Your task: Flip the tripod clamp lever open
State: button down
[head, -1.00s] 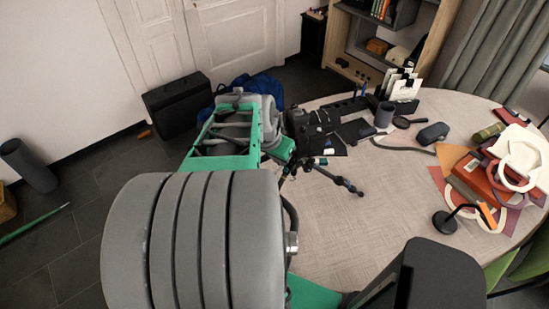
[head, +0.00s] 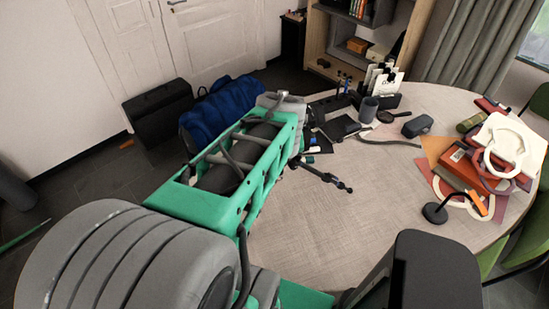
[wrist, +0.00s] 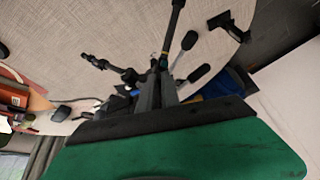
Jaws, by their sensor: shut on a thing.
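The small black tripod (wrist: 110,68) stands on the table, its legs spread out in the wrist view. In the head view only a leg (head: 325,178) shows past my arm; the rest is hidden. My gripper (wrist: 156,74) points at the tripod's head in the wrist view, its dark fingers close together. They are shut on a small part there, seemingly the clamp lever, which the fingers largely hide. The lever's angle cannot be made out. Two black paddle-ended handles (wrist: 199,73) stick out just right of the fingers. My arm hides the gripper in the head view.
The round table (head: 300,225) is clear in front of the tripod. A grey cup (head: 368,109), a dark case (head: 417,126) and black items stand behind it. Papers, a red box (head: 466,165) and a small black lamp (head: 435,213) lie at the right. A blue bag (head: 220,105) is on the floor.

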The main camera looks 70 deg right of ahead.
dwell(0.3)
jog(key=c, duration=1.6)
grip_release()
jog(key=shift+o, duration=0.2)
jog(key=shift+w, duration=0.1)
